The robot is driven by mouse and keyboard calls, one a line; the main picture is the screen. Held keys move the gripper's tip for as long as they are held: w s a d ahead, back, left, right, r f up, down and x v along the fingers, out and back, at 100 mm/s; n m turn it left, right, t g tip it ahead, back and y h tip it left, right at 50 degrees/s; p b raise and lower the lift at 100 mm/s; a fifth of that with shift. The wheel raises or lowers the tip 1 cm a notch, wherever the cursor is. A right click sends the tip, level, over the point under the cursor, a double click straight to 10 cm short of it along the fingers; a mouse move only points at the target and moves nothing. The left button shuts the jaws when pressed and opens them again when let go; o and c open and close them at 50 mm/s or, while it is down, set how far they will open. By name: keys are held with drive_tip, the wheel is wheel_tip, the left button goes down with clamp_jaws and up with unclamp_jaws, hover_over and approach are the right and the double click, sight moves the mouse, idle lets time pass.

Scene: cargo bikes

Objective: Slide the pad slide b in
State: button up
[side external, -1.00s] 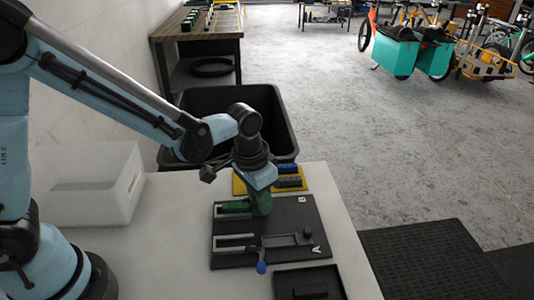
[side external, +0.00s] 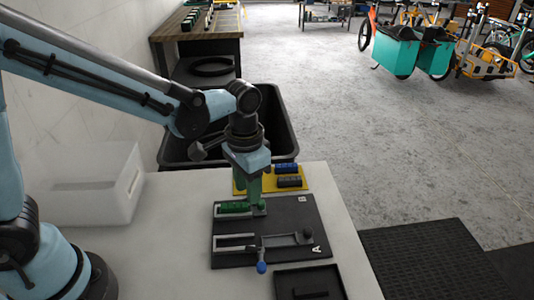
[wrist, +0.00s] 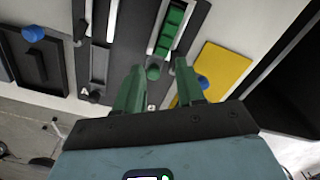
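The dark board (side external: 285,222) lies on the white table with slides marked A and B. Slide B, on the far side, has a green ribbed pad (side external: 235,207) lying in its pale channel; the pad also shows in the wrist view (wrist: 171,30). A green knob (wrist: 152,72) sits at the near end of slide B in the wrist view. My gripper (wrist: 160,68) is open, its green fingers on either side of the knob with gaps visible. In the side view my gripper (side external: 256,206) points down at the right end of the green pad, hiding the knob.
A yellow tray (side external: 241,180) with blue and dark pads stands behind the board. A black tray (side external: 335,273) lies in front. A white box (side external: 120,190) stands left.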

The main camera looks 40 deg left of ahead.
drive_tip(key=shift+w+d+r, duration=0.6)
drive_tip(key=shift+w+d, duration=0.25)
drive_tip(key=shift+d, duration=0.05)
drive_tip(key=shift+w+d+r, duration=0.6)
drive_tip(key=shift+w+d, duration=0.25)
drive_tip(key=s+a+r+n+t, duration=0.1)
drive_tip(key=s+a+r+t, duration=0.1)
drive_tip(key=s+a, duration=0.3)
drive_tip(key=s+a+r+n+t, duration=0.2)
drive_tip(key=s+a+t, duration=0.3)
drive_tip(key=a, duration=0.4)
drive_tip(key=shift+r, duration=0.65)
